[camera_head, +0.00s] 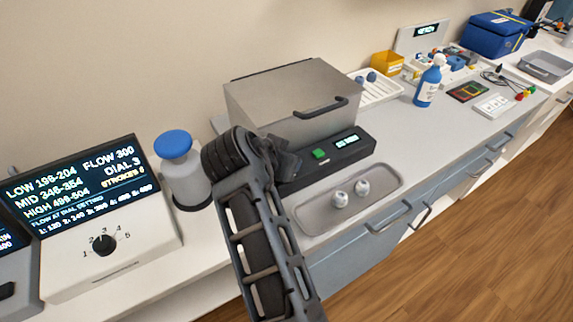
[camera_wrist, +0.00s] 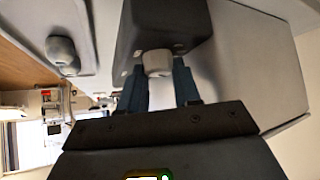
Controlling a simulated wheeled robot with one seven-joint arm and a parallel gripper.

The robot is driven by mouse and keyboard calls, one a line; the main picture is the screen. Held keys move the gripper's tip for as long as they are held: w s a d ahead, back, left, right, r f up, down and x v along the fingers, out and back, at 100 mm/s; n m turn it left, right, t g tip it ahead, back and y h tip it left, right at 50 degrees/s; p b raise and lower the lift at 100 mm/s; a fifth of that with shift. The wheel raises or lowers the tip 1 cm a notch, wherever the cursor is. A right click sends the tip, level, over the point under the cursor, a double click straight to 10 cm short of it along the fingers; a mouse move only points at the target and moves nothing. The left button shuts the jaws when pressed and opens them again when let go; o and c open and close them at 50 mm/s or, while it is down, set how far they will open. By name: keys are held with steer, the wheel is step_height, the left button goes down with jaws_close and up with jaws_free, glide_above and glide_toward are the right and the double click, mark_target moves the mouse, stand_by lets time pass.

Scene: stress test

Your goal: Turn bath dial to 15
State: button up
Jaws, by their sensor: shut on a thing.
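The bath is a grey metal box (camera_head: 290,105) with a closed, handled lid on a black control base (camera_head: 335,160). The base carries a green button (camera_head: 320,154) and a small lit display (camera_head: 347,140) whose digits are too small to read. My gripper (camera_head: 287,165) is at the left end of this base and hides the dial in the head view. In the wrist view a pale round dial (camera_wrist: 157,62) stands out from the dark base (camera_wrist: 160,25). My gripper's two bluish fingers (camera_wrist: 160,88) are shut on it, one on each side. No scale marks show on the dial.
A grey tray (camera_head: 312,220) with two white round items lies in front of the bath. A blue-capped bottle (camera_head: 183,175) and a pump console (camera_head: 105,240) with its own numbered knob stand left. A blue spray bottle (camera_head: 428,85) stands right. The counter's front edge is close.

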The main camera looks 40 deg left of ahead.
steer(key=shift+a+m+h+b, duration=0.15)
steer(key=shift+m+h+b, duration=0.6)
steer(key=shift+m, duration=0.35)
steer(key=o, duration=0.8)
steer(key=shift+c, duration=0.2)
steer(key=shift+s, duration=0.1)
steer(key=v, duration=0.7)
steer(key=shift+s+r+b, duration=0.25)
steer(key=shift+b, duration=0.2)
steer(key=shift+o, duration=0.2)
